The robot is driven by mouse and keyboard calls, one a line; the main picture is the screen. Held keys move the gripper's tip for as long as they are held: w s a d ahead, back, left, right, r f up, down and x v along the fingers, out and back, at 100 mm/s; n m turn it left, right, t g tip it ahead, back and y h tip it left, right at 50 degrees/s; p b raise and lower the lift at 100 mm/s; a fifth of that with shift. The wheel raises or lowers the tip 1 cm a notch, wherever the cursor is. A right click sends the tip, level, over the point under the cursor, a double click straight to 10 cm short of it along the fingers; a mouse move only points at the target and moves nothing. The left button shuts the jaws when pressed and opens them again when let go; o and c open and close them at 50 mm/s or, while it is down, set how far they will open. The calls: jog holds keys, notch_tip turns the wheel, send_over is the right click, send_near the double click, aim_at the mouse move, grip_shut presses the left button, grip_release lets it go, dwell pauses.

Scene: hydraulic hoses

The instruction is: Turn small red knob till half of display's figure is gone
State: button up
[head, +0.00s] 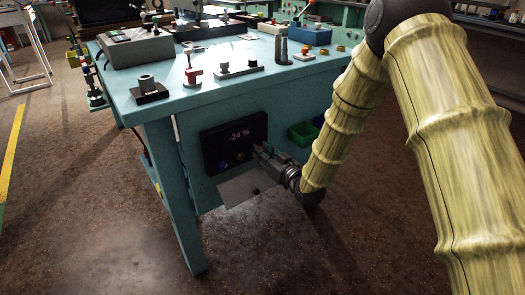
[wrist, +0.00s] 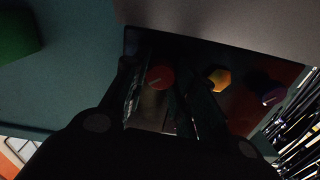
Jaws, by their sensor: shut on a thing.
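A dark panel (head: 212,148) is on the side of the teal bench, with a lit display (head: 238,134) that appears to read "-24 %". My gripper (head: 260,150) reaches the panel's right end from the right. In the wrist view a small round red knob (wrist: 160,77) with a pale pointer line sits between my two fingers (wrist: 160,85), which are shut on it. The pointer slants. In the head view my gripper hides the red knob. A yellow six-sided knob (wrist: 220,78) and a purple knob (wrist: 268,92) are to its right in the wrist view.
A grey plate (head: 252,188) juts out below the panel, close under my gripper. Green bins (head: 303,134) hang to the right. The teal bench top (head: 215,92) above carries fittings and boxes. A bench leg (head: 178,205) stands at the left. The floor in front is clear.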

jog(key=m+p, duration=0.2)
jog(key=shift+d+r+m, duration=0.15)
jog(key=shift+r+m, duration=0.05)
jog(key=shift+m, duration=0.1)
jog(key=shift+w+f+m+p, duration=0.15)
jog(key=shift+m+p, duration=0.55)
jog(key=shift+m, duration=2)
jog(key=shift+s+f+m+p, duration=0.15)
jog(key=shift+m+p, duration=0.55)
jog(key=shift+m, duration=2)
jog(key=shift+w, duration=0.1)
jog(key=o, duration=1)
jog(key=shift+o, duration=0.2)
